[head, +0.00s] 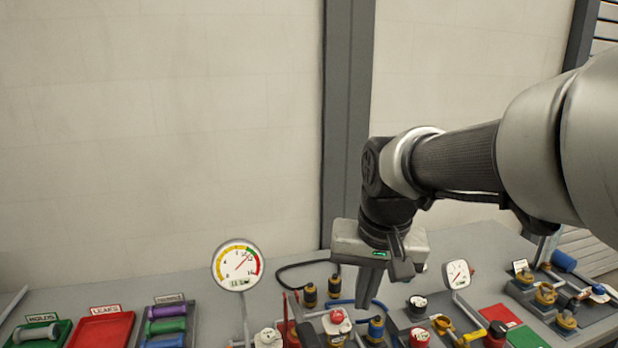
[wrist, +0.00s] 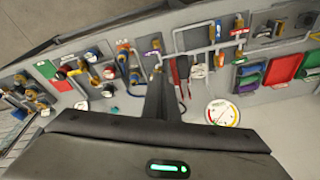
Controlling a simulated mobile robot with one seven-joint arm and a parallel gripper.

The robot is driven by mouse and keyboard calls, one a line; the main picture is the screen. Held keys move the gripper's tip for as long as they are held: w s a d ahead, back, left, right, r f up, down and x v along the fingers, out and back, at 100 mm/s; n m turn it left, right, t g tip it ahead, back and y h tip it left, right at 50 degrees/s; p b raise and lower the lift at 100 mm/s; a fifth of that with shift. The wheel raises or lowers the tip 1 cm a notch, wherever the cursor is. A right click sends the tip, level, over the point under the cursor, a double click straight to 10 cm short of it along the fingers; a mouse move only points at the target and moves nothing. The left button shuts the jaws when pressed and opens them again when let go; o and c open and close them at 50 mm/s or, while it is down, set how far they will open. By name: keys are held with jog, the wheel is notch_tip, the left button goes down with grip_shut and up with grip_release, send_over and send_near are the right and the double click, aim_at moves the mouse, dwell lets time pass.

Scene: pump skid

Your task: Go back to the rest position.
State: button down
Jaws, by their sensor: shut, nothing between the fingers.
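My gripper (head: 368,288) hangs from my arm above the middle of the bench, fingers pointing down, shut and empty. In the wrist view its fingers (wrist: 158,98) are together with nothing between them. In the head view it is in front of several valves and fittings and partly hides them. I cannot tell how far the fingertips are above the fittings.
A large gauge (head: 238,265) stands left of my gripper, a smaller gauge (head: 457,274) to the right. A green tray (head: 60,329), a red tray (head: 104,331) and a rack of coloured cylinders (head: 167,324) fill the left. A grey post (head: 348,120) stands behind. Space above the bench at left is free.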

jog(key=s+d+r+n+t, duration=0.1)
jog(key=s+d, duration=0.4)
jog(key=s, duration=0.7)
jog(key=shift+s+d+r+t+h, duration=0.2)
jog(key=shift+t+h, duration=0.1)
jog(key=shift+t, duration=0.6)
